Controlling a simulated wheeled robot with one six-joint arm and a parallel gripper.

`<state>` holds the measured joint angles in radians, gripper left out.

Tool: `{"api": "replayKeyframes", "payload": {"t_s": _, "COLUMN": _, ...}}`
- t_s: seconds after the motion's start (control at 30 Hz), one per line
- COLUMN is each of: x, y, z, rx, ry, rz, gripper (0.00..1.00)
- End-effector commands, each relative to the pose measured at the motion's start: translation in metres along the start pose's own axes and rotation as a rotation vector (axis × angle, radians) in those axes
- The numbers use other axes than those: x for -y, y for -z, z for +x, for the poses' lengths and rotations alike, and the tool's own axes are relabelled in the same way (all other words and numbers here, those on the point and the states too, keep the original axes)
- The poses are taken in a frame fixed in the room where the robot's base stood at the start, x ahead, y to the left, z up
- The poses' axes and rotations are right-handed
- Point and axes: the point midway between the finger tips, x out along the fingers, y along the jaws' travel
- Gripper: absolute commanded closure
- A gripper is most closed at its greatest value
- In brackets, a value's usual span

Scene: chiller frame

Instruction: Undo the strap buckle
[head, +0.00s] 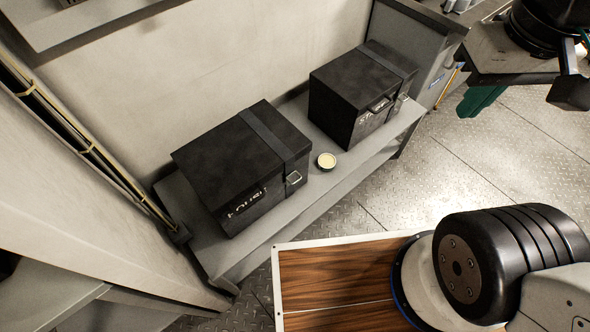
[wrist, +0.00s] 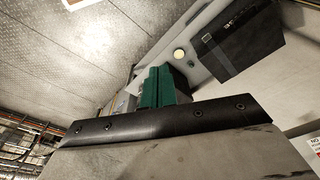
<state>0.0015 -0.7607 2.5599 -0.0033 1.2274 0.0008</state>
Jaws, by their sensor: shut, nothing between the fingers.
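Two black boxes with dark straps stand on a grey bench: a left box (head: 235,165) and a right box (head: 352,92). A pale metal buckle (head: 294,177) shows on the strap at the left box's front. A strap also crosses the right box; its buckle is hard to make out. My gripper, with green fingers (head: 483,98), is at the upper right of the head view, well away from both boxes. Its green fingers (wrist: 155,87) are together and empty in the wrist view. One black strapped box (wrist: 245,48) shows there at the upper right; I cannot tell which.
A round pale-yellow lid or tin (head: 326,161) lies on the bench (head: 255,246) between the boxes; it also shows in the wrist view (wrist: 179,53). A grey cabinet (head: 432,75) stands beyond the right box. The patterned metal floor (head: 520,150) in front is open.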

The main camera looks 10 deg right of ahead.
Motion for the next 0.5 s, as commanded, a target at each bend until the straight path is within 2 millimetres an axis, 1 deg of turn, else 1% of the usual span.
{"api": "replayKeyframes", "payload": {"t_s": 0.07, "x": 0.001, "y": 0.004, "z": 0.002, "rx": 0.003, "ry": 0.001, "rz": -0.007, "gripper": 1.0}}
{"api": "replayKeyframes", "payload": {"t_s": 0.13, "x": 0.004, "y": 0.013, "z": 0.006, "rx": 0.009, "ry": 0.001, "rz": -0.022, "gripper": 1.0}}
{"api": "replayKeyframes", "payload": {"t_s": 0.17, "x": 0.006, "y": 0.019, "z": 0.009, "rx": 0.01, "ry": 0.002, "rz": -0.032, "gripper": 1.0}}
{"api": "replayKeyframes", "payload": {"t_s": 0.27, "x": 0.015, "y": 0.045, "z": 0.023, "rx": 0.021, "ry": 0.004, "rz": -0.073, "gripper": 1.0}}
{"api": "replayKeyframes", "payload": {"t_s": 0.3, "x": 0.02, "y": 0.058, "z": 0.031, "rx": 0.026, "ry": 0.006, "rz": -0.093, "gripper": 1.0}}
{"api": "replayKeyframes", "payload": {"t_s": 0.37, "x": 0.029, "y": 0.076, "z": 0.046, "rx": 0.032, "ry": 0.007, "rz": -0.125, "gripper": 1.0}}
{"api": "replayKeyframes", "payload": {"t_s": 0.4, "x": 0.036, "y": 0.089, "z": 0.057, "rx": 0.035, "ry": 0.008, "rz": -0.146, "gripper": 1.0}}
{"api": "replayKeyframes", "payload": {"t_s": 0.47, "x": 0.046, "y": 0.106, "z": 0.074, "rx": 0.039, "ry": 0.01, "rz": -0.177, "gripper": 1.0}}
{"api": "replayKeyframes", "payload": {"t_s": 0.5, "x": 0.054, "y": 0.117, "z": 0.086, "rx": 0.042, "ry": 0.011, "rz": -0.198, "gripper": 1.0}}
